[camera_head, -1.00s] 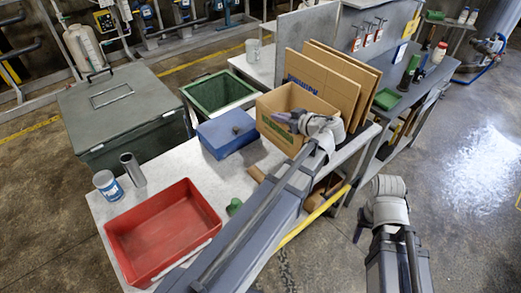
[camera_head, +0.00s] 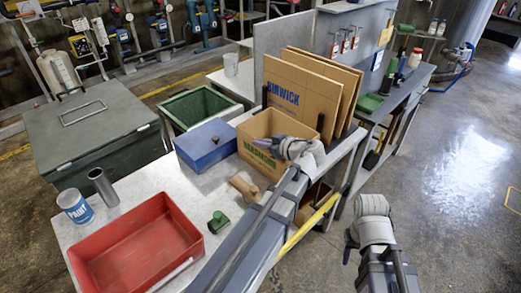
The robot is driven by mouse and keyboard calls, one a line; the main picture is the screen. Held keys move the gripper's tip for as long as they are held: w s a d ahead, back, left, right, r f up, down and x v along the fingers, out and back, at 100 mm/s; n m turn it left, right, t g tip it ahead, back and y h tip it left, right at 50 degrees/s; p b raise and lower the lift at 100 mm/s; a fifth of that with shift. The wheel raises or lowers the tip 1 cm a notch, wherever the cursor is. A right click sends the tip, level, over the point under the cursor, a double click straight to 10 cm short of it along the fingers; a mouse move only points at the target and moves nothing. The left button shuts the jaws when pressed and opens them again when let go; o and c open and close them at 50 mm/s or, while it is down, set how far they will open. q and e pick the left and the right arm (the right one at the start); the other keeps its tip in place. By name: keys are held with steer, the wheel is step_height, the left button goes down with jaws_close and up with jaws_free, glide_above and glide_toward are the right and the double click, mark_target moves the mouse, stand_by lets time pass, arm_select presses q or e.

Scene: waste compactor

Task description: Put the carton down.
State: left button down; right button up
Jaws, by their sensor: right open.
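The carton (camera_head: 255,127), an open-topped brown cardboard box with green print on its front, appears to stand upright on the grey table at the back right. Its right side is partly hidden by my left arm. My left gripper (camera_head: 272,146) overlaps the carton's front and right side near the rim. I cannot tell whether its fingers touch the wall or are shut on it. My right gripper (camera_head: 350,246) is open and empty, off the table's right side above the floor.
A blue box (camera_head: 206,146) stands left of the carton, and cardboard sheets (camera_head: 300,85) stand behind it. A red tray (camera_head: 135,245), paint can (camera_head: 75,208), metal cylinder (camera_head: 103,187), brown cylinder (camera_head: 244,188) and green object (camera_head: 218,222) occupy the table (camera_head: 160,180). A green bin (camera_head: 200,105) is behind.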

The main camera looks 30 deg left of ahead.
arm_select(q)
steer(key=shift+f, duration=0.2)
steer(key=shift+f, duration=0.2)
steer(key=c, duration=1)
jaws_free()
steer(key=shift+c, duration=0.2)
steer(key=shift+r, duration=0.2)
steer(key=p+v, duration=0.4)
steer(key=v, duration=0.7)
steer(key=shift+r+p, duration=0.1)
steer(key=shift+p, duration=0.2)
steer(key=shift+s+d+r, duration=0.1)
steer(key=shift+s+d, duration=0.1)
steer(key=shift+d, duration=0.3)
